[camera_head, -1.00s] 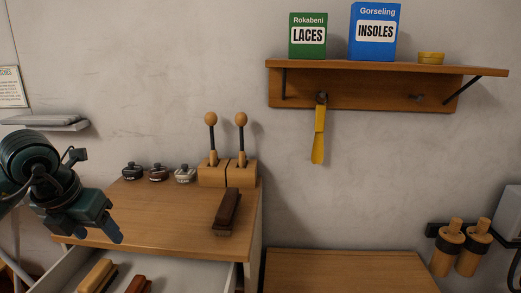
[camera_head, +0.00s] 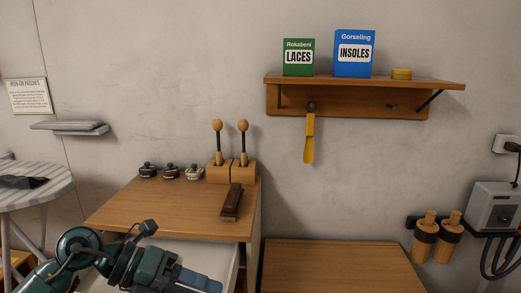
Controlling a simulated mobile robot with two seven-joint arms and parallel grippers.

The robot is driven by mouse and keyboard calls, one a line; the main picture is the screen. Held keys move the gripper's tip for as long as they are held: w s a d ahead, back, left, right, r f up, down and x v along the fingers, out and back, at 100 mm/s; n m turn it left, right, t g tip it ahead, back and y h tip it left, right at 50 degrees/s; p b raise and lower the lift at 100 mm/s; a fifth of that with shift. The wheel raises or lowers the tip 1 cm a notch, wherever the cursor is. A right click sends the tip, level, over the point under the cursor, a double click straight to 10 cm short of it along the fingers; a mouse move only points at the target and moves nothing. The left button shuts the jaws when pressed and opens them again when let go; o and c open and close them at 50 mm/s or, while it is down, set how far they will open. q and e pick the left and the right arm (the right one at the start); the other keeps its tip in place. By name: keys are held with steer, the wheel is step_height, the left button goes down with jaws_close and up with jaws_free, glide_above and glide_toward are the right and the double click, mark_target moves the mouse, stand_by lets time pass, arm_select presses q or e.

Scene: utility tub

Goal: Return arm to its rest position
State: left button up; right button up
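My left arm comes in at the bottom left, and its gripper (camera_head: 196,281) points to the right at the bottom edge of the view. It is over the pulled-out drawer (camera_head: 222,258), below the front edge of the wooden cabinet top (camera_head: 165,212). The blue fingers are seen side-on and partly cut off, so I cannot tell whether they are open or shut. I see nothing held in them. My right arm and gripper are not in view. My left arm covers most of the drawer's inside.
On the cabinet top are a dark brush (camera_head: 232,202), several small tins (camera_head: 171,171) and two wooden blocks with round-knobbed handles (camera_head: 243,170). A striped ironing board (camera_head: 30,193) stands at the left. A lower wooden surface (camera_head: 335,267) at the right is clear.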

arm_select(q)
steer(key=s+d+r+n+t+h+p, duration=0.1)
steer(key=d+r+n+t+h+p, duration=0.35)
steer(key=r+n+t+h, duration=0.5)
steer(key=a+f+n+t+y+p, duration=0.6)
steer(key=f+n+y, duration=0.6)
steer(key=n, duration=0.9)
steer(key=s+a+f+n+g+y+p, duration=0.1)
steer(key=s+a+f+n+g+y, duration=0.1)
steer(key=s+f+n+g+y, duration=0.4)
steer(key=s+f, duration=0.5)
steer(key=shift+p, duration=0.4)
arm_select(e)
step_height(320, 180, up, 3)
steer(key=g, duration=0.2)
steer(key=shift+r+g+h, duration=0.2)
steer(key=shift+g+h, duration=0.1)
